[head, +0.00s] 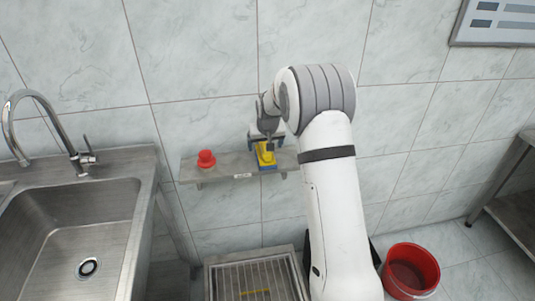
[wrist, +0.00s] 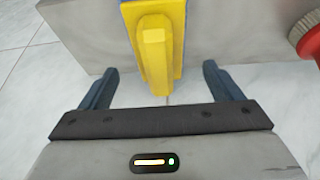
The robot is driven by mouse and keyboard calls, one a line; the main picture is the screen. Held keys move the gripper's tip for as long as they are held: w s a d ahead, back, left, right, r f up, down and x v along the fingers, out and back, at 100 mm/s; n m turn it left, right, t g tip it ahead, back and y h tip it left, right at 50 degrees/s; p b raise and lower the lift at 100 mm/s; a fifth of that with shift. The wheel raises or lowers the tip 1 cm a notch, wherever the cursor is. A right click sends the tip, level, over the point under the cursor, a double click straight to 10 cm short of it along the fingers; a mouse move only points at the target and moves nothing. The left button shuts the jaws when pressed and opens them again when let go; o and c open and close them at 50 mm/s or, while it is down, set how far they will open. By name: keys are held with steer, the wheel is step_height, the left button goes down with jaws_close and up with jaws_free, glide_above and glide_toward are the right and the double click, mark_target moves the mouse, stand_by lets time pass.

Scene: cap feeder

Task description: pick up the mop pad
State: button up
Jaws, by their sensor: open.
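The mop pad (head: 267,157), a yellow raised grip on a blue base, sits on the small wall shelf in the head view. In the wrist view the mop pad (wrist: 154,50) reaches down from the top edge, its yellow grip between the lines of my two fingers. My gripper (head: 264,133) is right at the pad in the head view, partly hidden by my arm. In the wrist view my gripper (wrist: 159,69) is open, with a gap on each side of the yellow grip. Neither finger appears to touch it.
The grey shelf (head: 228,167) also holds a red knob-like thing (head: 206,159), left of the pad. A steel sink (head: 75,235) with a tap stands at left. A floor grate (head: 250,277) lies below, and a red bucket (head: 411,270) stands at right.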

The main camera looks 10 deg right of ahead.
steer(key=x, duration=0.4)
steer(key=shift+s+p, duration=0.1)
steer(key=shift+p, duration=0.2)
steer(key=shift+f+b, duration=0.2)
steer(key=shift+b, duration=0.2)
steer(key=shift+c, duration=0.5)
steer(key=c, duration=1.1)
steer(key=shift+r, duration=0.1)
steer(key=shift+r+p, duration=0.25)
steer(key=shift+p, duration=0.15)
step_height(320, 180, up, 10)
steer(key=shift+f+b, duration=0.1)
steer(key=shift+b, duration=0.55)
